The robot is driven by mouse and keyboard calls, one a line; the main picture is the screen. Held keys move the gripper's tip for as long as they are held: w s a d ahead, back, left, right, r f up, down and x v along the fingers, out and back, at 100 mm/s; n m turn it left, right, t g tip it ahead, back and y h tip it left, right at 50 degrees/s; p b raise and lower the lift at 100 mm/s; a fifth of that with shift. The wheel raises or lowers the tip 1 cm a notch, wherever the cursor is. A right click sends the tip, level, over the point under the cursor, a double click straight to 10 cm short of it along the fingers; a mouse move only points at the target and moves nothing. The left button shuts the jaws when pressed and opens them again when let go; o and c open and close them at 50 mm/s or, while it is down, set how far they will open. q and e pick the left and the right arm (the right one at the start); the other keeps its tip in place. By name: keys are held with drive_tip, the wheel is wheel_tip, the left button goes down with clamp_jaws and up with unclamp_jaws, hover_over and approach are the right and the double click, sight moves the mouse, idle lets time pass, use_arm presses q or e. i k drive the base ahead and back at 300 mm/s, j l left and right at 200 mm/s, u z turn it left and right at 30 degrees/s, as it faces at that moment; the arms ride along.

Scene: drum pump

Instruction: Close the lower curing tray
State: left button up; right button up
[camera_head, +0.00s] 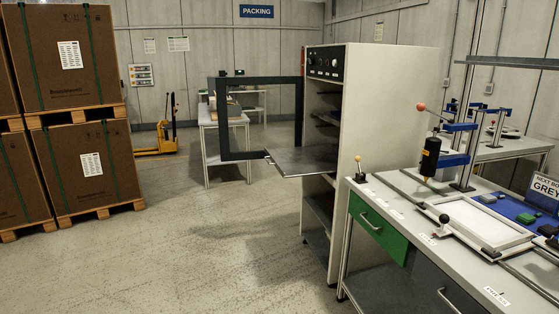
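A tall pale cabinet (385,130) stands right of centre, seen at an angle, with its dark-framed door (225,120) swung open to the left. One flat grey tray (305,160) sticks out of the cabinet's open front at about mid height. Its near left corner has a small light-coloured tip. The tray looks empty. Dark shelves or trays sit inside above it (327,118) and below it (318,208). The cabinet's side wall hides most of the inside. Neither of my grippers is in view.
A workbench (410,212) with a green drawer (378,226) and a printing frame (480,228) fills the right front, close to the cabinet. Stacked brown boxes (68,55) stand on pallets at left. A table (212,125) is behind the door. The floor at centre left is clear.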

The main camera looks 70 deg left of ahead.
sight(291, 162)
drive_tip(key=u, duration=2.4)
drive_tip(key=i+j+z, duration=0.2)
drive_tip(key=i, duration=0.25)
drive_tip(key=i+z, duration=0.2)
drive_tip(key=i, duration=0.3)
drive_tip(key=i+j+z, duration=0.2)
drive_tip(key=i, duration=0.25)
drive_tip(key=j, duration=0.1)
